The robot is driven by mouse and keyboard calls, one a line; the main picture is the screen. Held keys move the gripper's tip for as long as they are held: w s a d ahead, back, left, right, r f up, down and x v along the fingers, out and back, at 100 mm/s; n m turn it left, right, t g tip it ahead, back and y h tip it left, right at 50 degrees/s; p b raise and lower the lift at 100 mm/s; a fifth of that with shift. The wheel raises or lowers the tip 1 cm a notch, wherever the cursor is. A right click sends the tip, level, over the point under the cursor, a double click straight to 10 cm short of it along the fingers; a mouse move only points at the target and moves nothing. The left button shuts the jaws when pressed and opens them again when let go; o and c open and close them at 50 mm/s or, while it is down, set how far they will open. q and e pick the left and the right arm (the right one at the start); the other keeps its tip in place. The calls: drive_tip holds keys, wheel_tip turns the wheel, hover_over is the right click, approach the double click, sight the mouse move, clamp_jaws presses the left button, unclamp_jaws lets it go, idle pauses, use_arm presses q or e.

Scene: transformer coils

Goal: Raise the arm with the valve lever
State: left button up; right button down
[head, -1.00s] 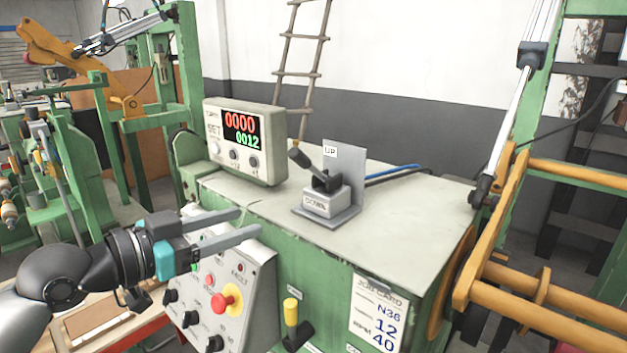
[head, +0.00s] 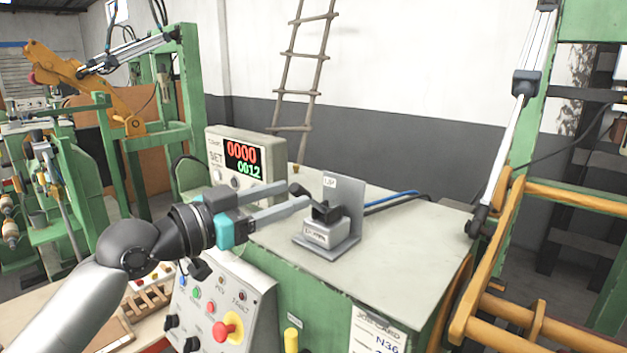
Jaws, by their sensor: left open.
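The valve lever (head: 303,192) has a dark knob and a short stem on a grey valve block (head: 325,232), on top of the green machine cabinet. An upright plate behind it reads "UP"; the block's front carries a label. The lever leans left, toward my gripper. My left gripper (head: 296,196) is open and empty, its two grey fingers pointing right, with the tips close to the lever knob. I cannot tell whether they touch it. The yellow arm (head: 490,270) is at the right, joined to a pneumatic cylinder (head: 508,140). My right gripper is not in view.
A counter box (head: 243,158) with red and green digits stands behind my left gripper. A control panel (head: 215,310) with a red emergency button is below it. Blue hoses (head: 392,200) run behind the valve. The cabinet's top is clear to the right.

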use_arm(q)
drive_tip(key=shift+p+x, duration=0.5)
drive_tip(key=shift+x, duration=2.7)
drive_tip(key=shift+f, duration=0.1)
clamp_jaws()
